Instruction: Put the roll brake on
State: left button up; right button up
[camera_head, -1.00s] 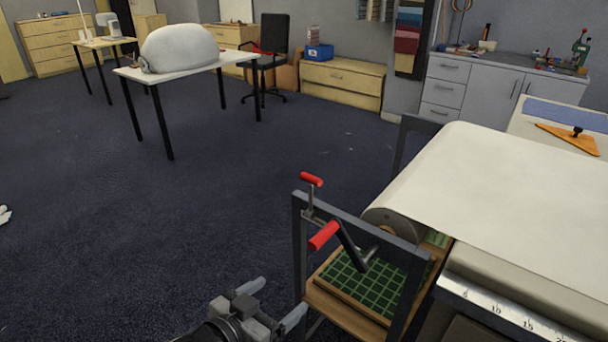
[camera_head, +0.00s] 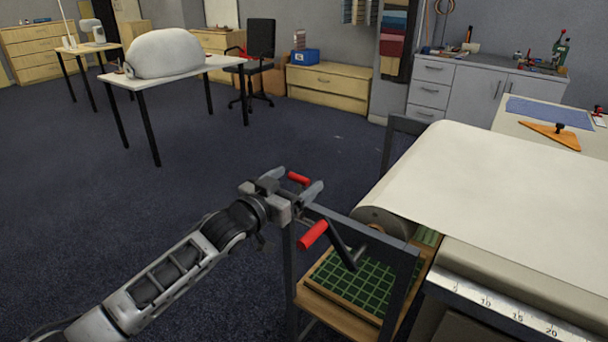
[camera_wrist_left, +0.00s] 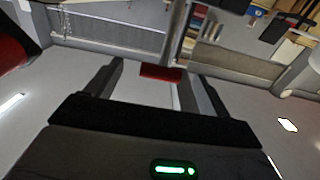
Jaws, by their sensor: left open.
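The cloth roll (camera_head: 388,222) hangs in a dark frame (camera_head: 345,228) at the table's near end. A small red-gripped lever (camera_head: 299,178), which looks like the roll brake, stands at the frame's upper left corner. A black crank with a larger red grip (camera_head: 313,234) is just below it. My left gripper (camera_head: 301,182) is open at the small red grip. In the left wrist view, that red grip (camera_wrist_left: 162,73) shows between or just beyond the open fingertips; contact cannot be told. My gripper hides the lever's stem. My right gripper is not in view.
Cloth (camera_head: 500,185) runs from the roll over the long table, with a ruler edge (camera_head: 505,312) in front. A green gridded tray (camera_head: 352,280) sits low inside the frame. The floor left of the frame is clear. A large red shape (camera_wrist_left: 12,45) is close at the wrist view's left edge.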

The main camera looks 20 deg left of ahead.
pick_arm(q)
jog(key=shift+x, duration=1.95)
